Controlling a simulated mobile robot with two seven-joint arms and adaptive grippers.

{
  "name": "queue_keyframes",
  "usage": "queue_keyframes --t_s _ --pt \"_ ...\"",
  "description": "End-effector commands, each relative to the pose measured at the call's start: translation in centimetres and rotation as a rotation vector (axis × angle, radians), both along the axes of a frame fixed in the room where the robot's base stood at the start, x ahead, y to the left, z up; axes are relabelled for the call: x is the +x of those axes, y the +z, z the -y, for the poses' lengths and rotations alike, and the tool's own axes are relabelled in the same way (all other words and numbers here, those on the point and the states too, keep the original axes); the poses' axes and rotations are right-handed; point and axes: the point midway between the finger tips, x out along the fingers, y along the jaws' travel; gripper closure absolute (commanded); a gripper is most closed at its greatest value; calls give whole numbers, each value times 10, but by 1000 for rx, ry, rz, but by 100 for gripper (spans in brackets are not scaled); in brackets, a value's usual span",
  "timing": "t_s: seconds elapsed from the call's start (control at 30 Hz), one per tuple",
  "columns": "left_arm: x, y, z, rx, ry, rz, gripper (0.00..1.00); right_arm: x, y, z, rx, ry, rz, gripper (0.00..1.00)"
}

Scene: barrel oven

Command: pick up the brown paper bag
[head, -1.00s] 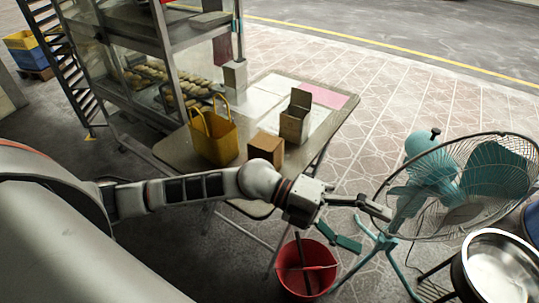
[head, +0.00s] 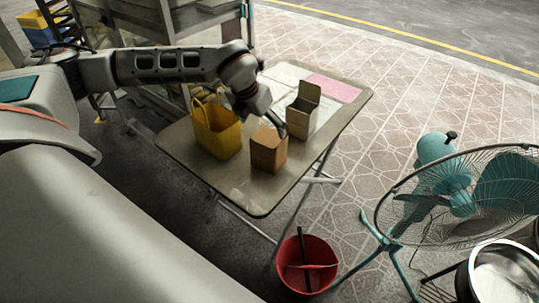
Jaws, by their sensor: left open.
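The brown paper bag (head: 268,153) stands upright on the folding table (head: 247,200), near its front edge. My left gripper (head: 263,119) is above the bag and points down at it, open. One dark finger shows at the bag's upper right edge; I cannot tell whether it touches. The other finger is mostly hidden by the gripper body and wrist. The bag's rear top edge is partly covered by the gripper. My right gripper is not in view.
A yellow bag (head: 215,138) stands close to the left of the paper bag. An open carton (head: 303,112) stands behind it to the right. A red bucket (head: 306,266) and a teal fan (head: 470,190) are on the floor.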

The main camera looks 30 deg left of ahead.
Motion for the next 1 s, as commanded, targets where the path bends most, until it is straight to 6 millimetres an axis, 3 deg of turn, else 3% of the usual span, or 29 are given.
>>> queue_keyframes --t_s 0.4,0.73,0.93,1.0 --pt "19 -48 4 -2 -2 -1 14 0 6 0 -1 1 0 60" --pt "22 -55 4 -4 -2 0 14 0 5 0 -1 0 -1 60" --pt "22 -55 4 -4 -2 0 62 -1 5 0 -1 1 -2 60" --pt "22 -54 4 -4 -2 0 62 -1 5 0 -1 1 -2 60"
